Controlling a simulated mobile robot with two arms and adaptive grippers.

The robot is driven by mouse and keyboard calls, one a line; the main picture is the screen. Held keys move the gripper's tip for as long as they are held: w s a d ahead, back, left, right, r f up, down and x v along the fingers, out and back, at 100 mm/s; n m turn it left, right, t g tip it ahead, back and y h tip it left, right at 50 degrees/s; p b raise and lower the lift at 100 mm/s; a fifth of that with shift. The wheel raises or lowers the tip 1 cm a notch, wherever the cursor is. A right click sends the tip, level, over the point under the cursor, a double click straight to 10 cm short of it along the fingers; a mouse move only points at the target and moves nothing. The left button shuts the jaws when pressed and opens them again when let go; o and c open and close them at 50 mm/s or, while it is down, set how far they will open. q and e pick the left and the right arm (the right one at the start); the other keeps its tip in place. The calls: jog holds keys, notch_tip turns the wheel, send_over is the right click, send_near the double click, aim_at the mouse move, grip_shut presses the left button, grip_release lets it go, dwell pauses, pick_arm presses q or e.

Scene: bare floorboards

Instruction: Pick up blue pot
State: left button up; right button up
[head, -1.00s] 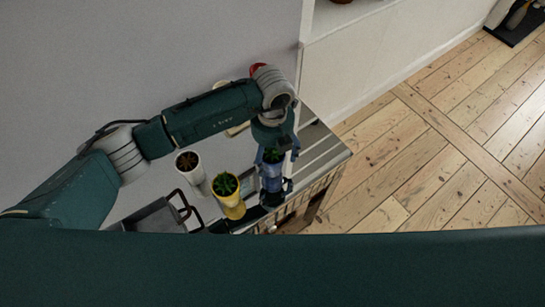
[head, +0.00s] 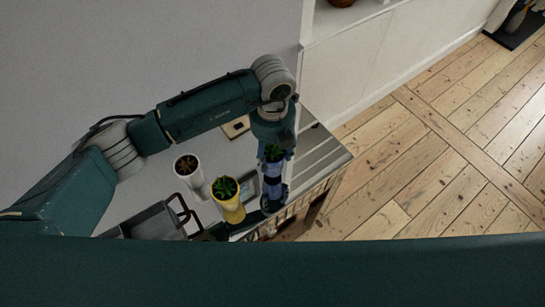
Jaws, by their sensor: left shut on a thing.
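The blue pot (head: 272,171) holds a small green plant and stands out near the right part of the table in the head view. My left gripper (head: 273,186) comes down from above and is shut on the blue pot. The fingers partly cover the pot, and I cannot tell clearly whether its base touches the table. My right gripper is not in view.
A yellow pot (head: 231,209) with a green plant is close left of the blue pot. A white pot (head: 195,179) stands further left. A dark tray (head: 152,222) lies at the left. The slatted tabletop (head: 318,160) is bare at the right, with open floorboards (head: 430,165) beyond.

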pick_arm(q)
notch_tip(320, 180, up, 16)
jog(key=b, duration=0.4)
jog(key=s+a+f+m, duration=0.1)
jog(key=s+a+m, duration=0.4)
jog(key=m, duration=1.2)
jog(key=s+a+f+m, duration=0.2)
jog(key=s+a+m, duration=0.2)
jog(key=a+m, duration=1)
jog(key=shift+s+f+m, duration=0.2)
jog(key=shift+s+m, duration=0.2)
jog(key=shift+m, duration=1.7)
